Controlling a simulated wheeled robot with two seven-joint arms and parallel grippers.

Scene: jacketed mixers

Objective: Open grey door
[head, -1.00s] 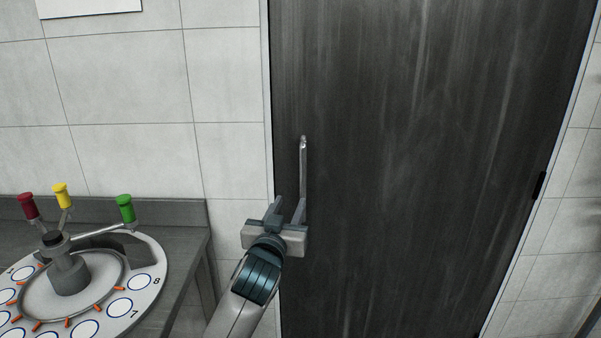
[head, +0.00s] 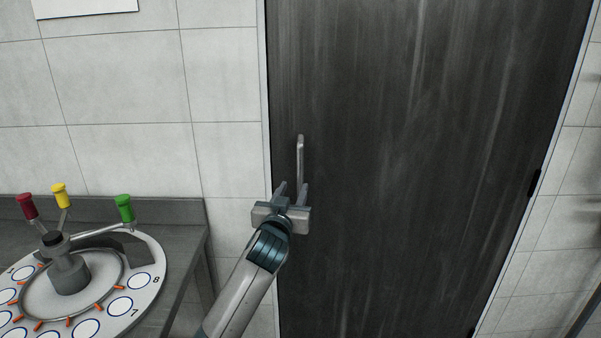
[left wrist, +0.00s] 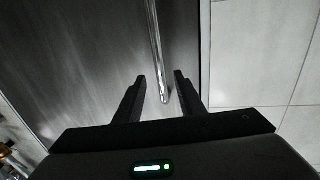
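The dark grey door (head: 420,150) fills the middle and right of the head view and looks closed in its frame. A vertical metal bar handle (head: 300,158) is on its left side. My left gripper (head: 292,188) is at the handle's lower end, with its fingers pointing up at the door. In the left wrist view the handle (left wrist: 156,45) runs down between the two open fingers of the left gripper (left wrist: 161,78), its lower end showing between the tips. The fingers look apart from the handle. My right gripper is not in view.
A grey bench (head: 180,215) stands at the left with a round numbered dial (head: 145,285) on it. Red (head: 27,205), yellow (head: 59,195) and green (head: 125,208) capped levers rise from the dial. Pale tiled wall (head: 225,90) flanks the door.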

